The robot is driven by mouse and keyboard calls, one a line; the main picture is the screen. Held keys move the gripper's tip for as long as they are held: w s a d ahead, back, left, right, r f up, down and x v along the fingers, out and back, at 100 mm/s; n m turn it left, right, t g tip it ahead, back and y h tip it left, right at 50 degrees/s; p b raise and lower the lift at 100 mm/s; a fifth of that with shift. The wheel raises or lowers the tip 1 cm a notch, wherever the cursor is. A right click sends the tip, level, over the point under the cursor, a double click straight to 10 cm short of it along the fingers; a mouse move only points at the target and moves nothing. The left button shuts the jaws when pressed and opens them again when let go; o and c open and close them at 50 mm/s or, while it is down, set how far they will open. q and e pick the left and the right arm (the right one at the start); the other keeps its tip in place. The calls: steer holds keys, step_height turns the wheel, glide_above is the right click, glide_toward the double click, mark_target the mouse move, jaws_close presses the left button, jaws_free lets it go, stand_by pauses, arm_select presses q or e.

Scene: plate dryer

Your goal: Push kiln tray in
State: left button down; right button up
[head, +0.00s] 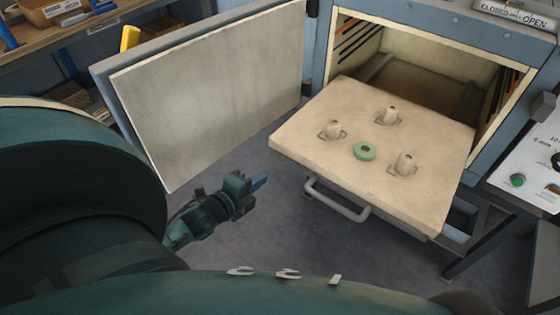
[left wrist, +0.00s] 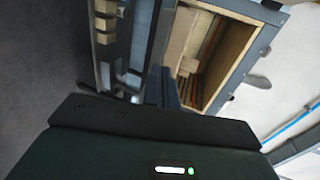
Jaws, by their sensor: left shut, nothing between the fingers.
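The kiln tray (head: 325,160) is a beige slab pulled partly out of the open kiln (head: 465,55). It carries several short pale posts and a small green ring (head: 365,151) among them. A grey bar handle (head: 338,204) hangs below its front edge. My left gripper (head: 258,182) is shut and empty, to the left of the tray and handle and apart from both. In the left wrist view the kiln opening (left wrist: 215,65) shows at the upper middle, sideways, beyond the dark gripper fingers. My right gripper is not in view.
The kiln door (head: 210,90) is swung wide open to the left. A control panel (head: 530,165) with a green button is at the right. A wooden shelf (head: 95,38) with boxes is at the upper left. Bare grey floor (head: 285,250) lies in front of the tray.

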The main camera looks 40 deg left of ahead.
mark_target(287, 158)
arm_select(q)
steer(key=x, duration=0.6)
steer(key=r+x, duration=0.1)
steer(key=x, duration=0.2)
steer(key=shift+w+a, duration=0.1)
steer(key=shift+w, duration=0.05)
steer(key=shift+w+f, duration=0.1)
steer(key=shift+w, duration=0.3)
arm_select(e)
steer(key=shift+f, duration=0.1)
